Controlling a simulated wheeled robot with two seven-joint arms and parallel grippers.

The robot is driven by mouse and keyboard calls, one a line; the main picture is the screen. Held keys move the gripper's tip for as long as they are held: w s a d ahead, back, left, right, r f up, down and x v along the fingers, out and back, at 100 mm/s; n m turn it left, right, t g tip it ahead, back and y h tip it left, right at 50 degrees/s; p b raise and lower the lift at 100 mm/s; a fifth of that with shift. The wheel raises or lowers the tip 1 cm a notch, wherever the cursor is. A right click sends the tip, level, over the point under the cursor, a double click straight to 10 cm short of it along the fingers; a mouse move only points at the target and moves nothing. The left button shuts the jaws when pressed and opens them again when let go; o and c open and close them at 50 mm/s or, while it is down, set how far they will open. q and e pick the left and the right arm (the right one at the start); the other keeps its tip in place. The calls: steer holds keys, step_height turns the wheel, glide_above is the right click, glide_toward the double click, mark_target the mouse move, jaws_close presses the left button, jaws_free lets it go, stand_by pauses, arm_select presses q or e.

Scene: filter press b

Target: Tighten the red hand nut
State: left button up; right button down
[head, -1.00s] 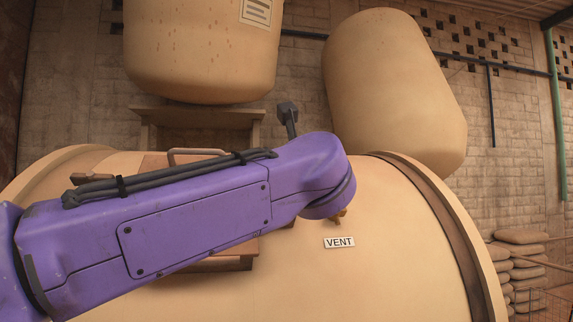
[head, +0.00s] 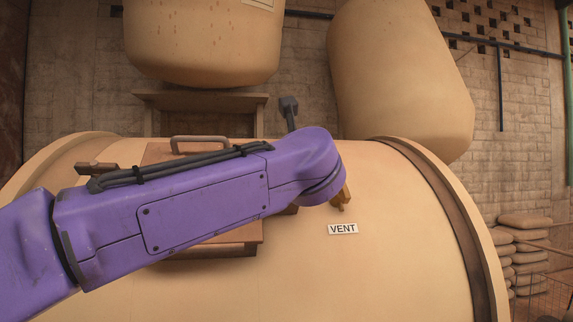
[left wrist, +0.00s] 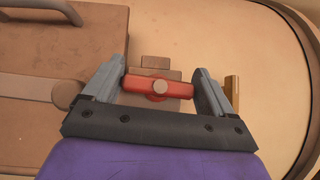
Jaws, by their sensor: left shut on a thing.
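The red hand nut (left wrist: 140,85) is a short red bar with a round pale stud end at its middle, seen in the left wrist view. It lies crosswise between the two grey fingers of my left gripper (left wrist: 160,72), which is shut on its ends. A brown block (left wrist: 155,63) sits just behind the nut. In the head view my purple left arm hides the nut and the gripper. My right gripper is in neither current view.
The brown hatch cover (left wrist: 60,60) has a bar handle (head: 199,140) and lies on the cream vessel (head: 400,260). A brass valve (head: 344,198) stands near the VENT label (head: 343,229). A grey-headed post (head: 289,110) rises behind my arm. Sacks (head: 525,255) are stacked at right.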

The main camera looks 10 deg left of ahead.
arm_select(q)
steer(key=m+h, duration=0.2)
steer(key=shift+a+m, duration=0.1)
steer(key=shift+m, duration=0.2)
steer(key=shift+r+m+h+p, duration=0.1)
steer(key=shift+m+h+p, duration=0.5)
steer(key=shift+m+h, duration=0.4)
steer(key=m+h+p, duration=0.2)
steer(key=m+p, duration=0.1)
steer(key=m+g+h+p, duration=0.1)
steer(key=m+h+p, duration=0.1)
steer(key=m+p, duration=0.1)
steer(key=shift+r+m+h, duration=0.15)
steer(key=shift+m+h, duration=0.25)
steer(key=shift+m, duration=0.2)
steer(key=shift+w+m+g+p, duration=0.1)
steer(key=shift+m+g+p, duration=0.2)
steer(key=shift+m+p, duration=0.25)
steer(key=m+g+h, duration=0.1)
steer(key=m, duration=0.2)
steer(key=shift+d+f+g+h+p, duration=0.2)
steer(key=shift+f+g+h+p, duration=0.1)
steer(key=shift+f+g+h, duration=0.1)
steer(key=shift+m+g+h, duration=0.6)
steer(key=shift+m+g, duration=0.5)
steer(key=shift+m, duration=0.75)
steer(key=shift+d+f, duration=0.1)
steer(key=o, duration=0.8)
steer(key=shift+o, duration=0.2)
